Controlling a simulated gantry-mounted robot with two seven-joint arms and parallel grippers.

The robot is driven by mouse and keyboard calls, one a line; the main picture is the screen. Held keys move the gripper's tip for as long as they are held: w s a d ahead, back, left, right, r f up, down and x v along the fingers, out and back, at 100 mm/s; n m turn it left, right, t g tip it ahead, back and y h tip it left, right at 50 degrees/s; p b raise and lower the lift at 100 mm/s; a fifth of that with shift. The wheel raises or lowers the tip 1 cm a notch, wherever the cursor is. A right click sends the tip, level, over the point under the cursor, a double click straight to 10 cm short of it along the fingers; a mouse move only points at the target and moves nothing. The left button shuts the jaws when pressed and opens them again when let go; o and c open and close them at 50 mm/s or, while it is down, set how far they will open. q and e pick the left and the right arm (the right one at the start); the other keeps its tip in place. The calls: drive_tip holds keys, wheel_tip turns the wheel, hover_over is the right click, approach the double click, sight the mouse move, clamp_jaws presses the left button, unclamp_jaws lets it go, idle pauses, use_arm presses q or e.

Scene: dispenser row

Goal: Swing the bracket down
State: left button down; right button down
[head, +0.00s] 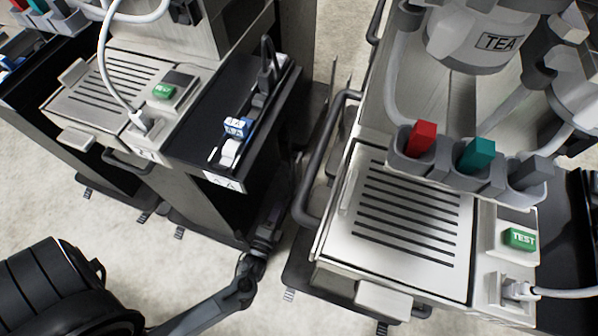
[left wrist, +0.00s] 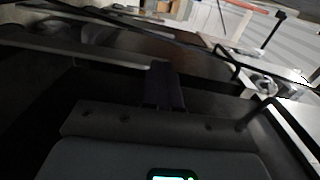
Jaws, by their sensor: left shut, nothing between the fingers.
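A dark tubular bracket-like bar (head: 312,172) curves along the left side of the right dispenser (head: 415,225). It stands out from the side; I cannot tell for sure that it is the task's bracket. My left gripper (head: 280,200) reaches up into the gap between the two dispensers, left of this bar. Its tip is dark and partly lost in shadow. In the left wrist view the shut fingers (left wrist: 163,85) show as a dark block with nothing between them. I cannot tell whether they touch the bar. My right gripper is not in view.
The left dispenser (head: 108,88) has a black side shelf (head: 208,150) holding small items, close to my left arm. The right dispenser carries red, teal and grey blocks (head: 475,155) and a green test button (head: 519,239).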

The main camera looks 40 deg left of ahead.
use_arm(q)
drive_tip(key=shift+d+r, duration=0.1)
idle(0.4)
drive_tip(key=b, duration=0.7)
approach(296, 166)
drive_tip(key=x, duration=0.5)
drive_tip(key=shift+w+f, duration=0.2)
drive_tip(key=shift+f, duration=0.1)
drive_tip(key=shift+w+a+r, duration=0.15)
drive_tip(key=shift+w+a, duration=0.15)
drive_tip(key=shift+w, duration=0.35)
